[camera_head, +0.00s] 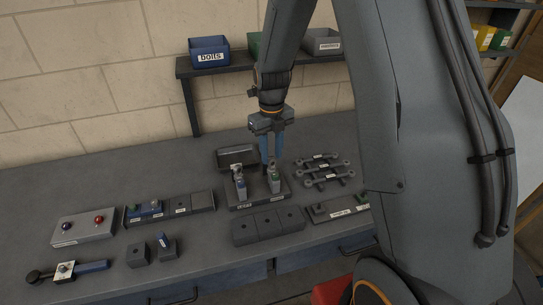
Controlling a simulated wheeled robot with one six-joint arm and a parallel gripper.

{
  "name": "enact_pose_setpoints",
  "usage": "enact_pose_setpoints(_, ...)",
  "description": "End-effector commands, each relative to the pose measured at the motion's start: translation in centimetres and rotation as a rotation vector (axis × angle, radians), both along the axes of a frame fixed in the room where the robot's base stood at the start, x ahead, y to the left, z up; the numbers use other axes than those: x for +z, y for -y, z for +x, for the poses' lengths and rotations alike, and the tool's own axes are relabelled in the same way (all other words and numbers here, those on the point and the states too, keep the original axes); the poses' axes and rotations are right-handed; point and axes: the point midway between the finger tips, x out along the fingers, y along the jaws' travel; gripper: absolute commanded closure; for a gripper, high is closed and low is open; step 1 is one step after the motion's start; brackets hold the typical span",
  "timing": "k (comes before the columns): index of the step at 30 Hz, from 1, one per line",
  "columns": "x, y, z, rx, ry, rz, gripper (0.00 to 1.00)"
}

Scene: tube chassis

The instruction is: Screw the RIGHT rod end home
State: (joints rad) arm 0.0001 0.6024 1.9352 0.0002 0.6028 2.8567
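A dark fixture block (262,202) with a small white label sits mid-bench. Two upright pieces stand in it: a left one (241,187) with a blue-grey body, and a right one (275,181) with a green mark, which I take to be the right rod end. My gripper (269,162) points straight down over the fixture, with its blue-grey fingers right at or just behind the top of the right piece. The fingers overlap in this view, so whether they touch or grip it cannot be told. The threads are hidden.
Several linkage rods (323,170) lie to the right of the fixture. A dark three-part block (268,226) is in front. A tray of parts (170,208) and a button box (84,228) stand left. A shelf (262,68) with bins is behind. My arm covers the right side.

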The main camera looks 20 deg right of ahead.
Motion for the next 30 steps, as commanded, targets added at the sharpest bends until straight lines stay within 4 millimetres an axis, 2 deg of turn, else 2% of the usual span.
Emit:
enact_pose_setpoints(3,0.99,-0.01,0.02,0.0,0.001,0.0,0.69)
enact_pose_setpoints(8,1.25,0.0,-0.02,0.034,-0.001,0.0,0.69)
enact_pose_setpoints(18,1.21,0.0,-0.03,0.432,-0.001,0.0,0.69)
enact_pose_setpoints(26,1.21,0.0,-0.03,0.569,-0.001,0.0,0.69)
enact_pose_setpoints(30,1.2,0.0,-0.03,0.729,-0.001,0.0,0.69)
